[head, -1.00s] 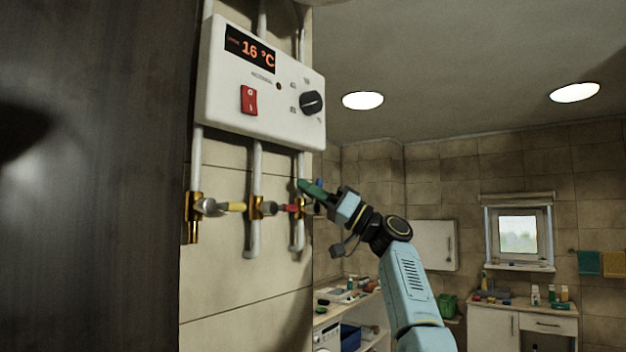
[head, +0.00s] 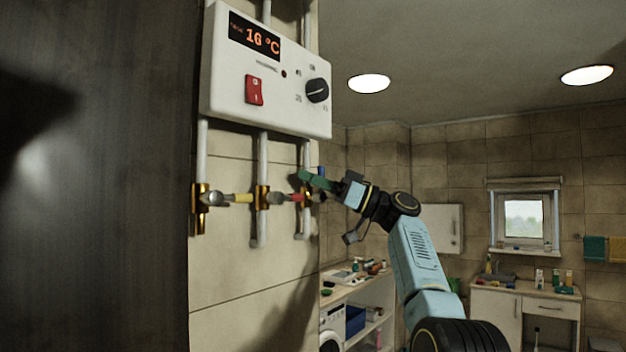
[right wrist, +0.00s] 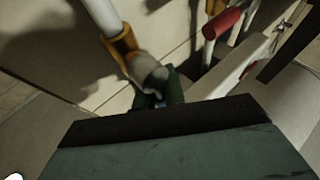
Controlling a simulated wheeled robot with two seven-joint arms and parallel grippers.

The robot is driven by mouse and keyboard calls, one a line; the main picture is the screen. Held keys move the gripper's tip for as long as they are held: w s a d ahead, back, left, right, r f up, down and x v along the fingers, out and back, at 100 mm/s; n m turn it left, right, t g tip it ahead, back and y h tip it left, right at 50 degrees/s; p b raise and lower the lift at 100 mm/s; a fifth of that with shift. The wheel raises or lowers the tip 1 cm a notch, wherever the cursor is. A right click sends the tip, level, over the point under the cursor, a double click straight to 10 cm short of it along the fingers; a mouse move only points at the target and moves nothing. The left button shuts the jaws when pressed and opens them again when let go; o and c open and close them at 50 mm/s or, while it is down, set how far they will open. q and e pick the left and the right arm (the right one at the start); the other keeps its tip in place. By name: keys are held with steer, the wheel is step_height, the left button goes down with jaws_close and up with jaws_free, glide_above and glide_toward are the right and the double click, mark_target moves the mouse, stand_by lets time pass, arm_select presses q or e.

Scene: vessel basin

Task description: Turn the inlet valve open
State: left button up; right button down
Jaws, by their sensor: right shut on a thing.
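Three valves sit on the pipes under the white heater box. The left one has a yellow handle (head: 236,198) and the middle one a red handle (head: 288,197); both handles lie sideways. The right valve has a brass body (head: 305,196), and a bit of its blue handle (head: 321,172) shows beside my fingers. My right gripper (head: 312,181) has its green fingers at this right valve, shut on the blue handle. In the right wrist view the fingers (right wrist: 170,90) close just below the valve's grey hub (right wrist: 148,73); the handle is mostly hidden there. My left gripper is out of view.
The heater box (head: 225,95) reads 16 °C and has a red switch (head: 254,90) and a black knob (head: 317,90). A dark panel (head: 95,180) fills the left side. A shelf unit (head: 350,285) stands below, behind my right arm. The red handle also shows in the right wrist view (right wrist: 222,22).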

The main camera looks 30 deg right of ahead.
steer(key=c, duration=1.5)
jaws_free()
steer(key=b+v, duration=0.4)
steer(key=v, duration=0.9)
steer(key=shift+s+d+b, duration=0.1)
steer(key=shift+s+b, duration=0.05)
steer(key=shift+b, duration=0.25)
